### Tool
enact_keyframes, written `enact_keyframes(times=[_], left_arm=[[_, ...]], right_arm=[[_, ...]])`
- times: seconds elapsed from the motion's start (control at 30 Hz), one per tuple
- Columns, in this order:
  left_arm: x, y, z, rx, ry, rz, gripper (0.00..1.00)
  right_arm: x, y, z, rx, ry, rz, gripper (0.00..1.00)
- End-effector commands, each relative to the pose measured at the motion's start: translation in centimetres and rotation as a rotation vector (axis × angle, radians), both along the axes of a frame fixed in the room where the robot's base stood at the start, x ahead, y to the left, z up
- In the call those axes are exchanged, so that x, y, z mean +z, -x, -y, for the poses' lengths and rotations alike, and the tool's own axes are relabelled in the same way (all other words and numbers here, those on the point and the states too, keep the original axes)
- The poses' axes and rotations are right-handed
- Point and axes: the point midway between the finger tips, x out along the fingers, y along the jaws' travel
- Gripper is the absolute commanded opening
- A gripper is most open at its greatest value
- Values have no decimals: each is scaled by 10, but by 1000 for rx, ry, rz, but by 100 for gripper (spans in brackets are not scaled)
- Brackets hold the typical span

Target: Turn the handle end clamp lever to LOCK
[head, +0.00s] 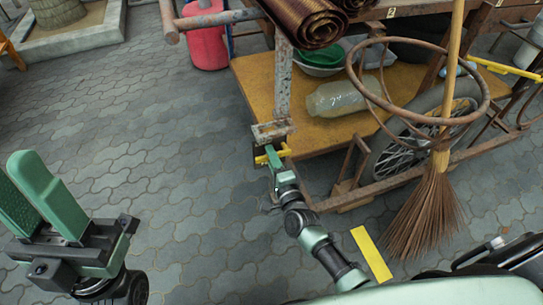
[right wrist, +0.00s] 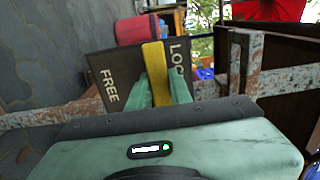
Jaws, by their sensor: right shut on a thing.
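The clamp lever is a yellow bar (right wrist: 155,62) in the right wrist view, in front of a dark plate (right wrist: 125,65) lettered FREE on the left and LOCK on the right. The bar lies between the two words, close beside LOCK. My right gripper (right wrist: 160,84) is shut on the lever, a green finger on each side. In the head view the lever (head: 261,159) shows below the rusty cart handle post (head: 283,85), with my right gripper (head: 273,156) at it. My left gripper (head: 38,180) is open and empty at the lower left, away from the cart.
The cart's wooden bed (head: 258,85) carries a large bottle (head: 342,97) and basins. A straw broom (head: 425,215) and a rusty ring (head: 480,108) are right of my right arm. A red container (head: 205,50) stands behind. The paving at left is clear.

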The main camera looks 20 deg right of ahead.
Motion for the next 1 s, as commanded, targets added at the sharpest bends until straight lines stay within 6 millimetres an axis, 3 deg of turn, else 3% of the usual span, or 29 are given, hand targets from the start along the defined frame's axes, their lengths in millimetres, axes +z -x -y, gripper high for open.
enact_keyframes(times=[0.43,0.47,0.53,0.87,1.0], left_arm=[[-1,0,0,-1,0,-5,35],[-1,0,0,-1,0,-5,35],[-1,0,0,-1,-1,-6,35],[-1,-1,0,-1,0,-8,35],[6,-1,0,0,-1,-8,35]], right_arm=[[0,0,1,-1,-17,-2,0],[0,0,1,-2,-17,-2,23],[0,0,1,-1,-17,-2,42],[1,1,0,0,-14,-1,42],[1,16,1,0,-13,-4,42]])
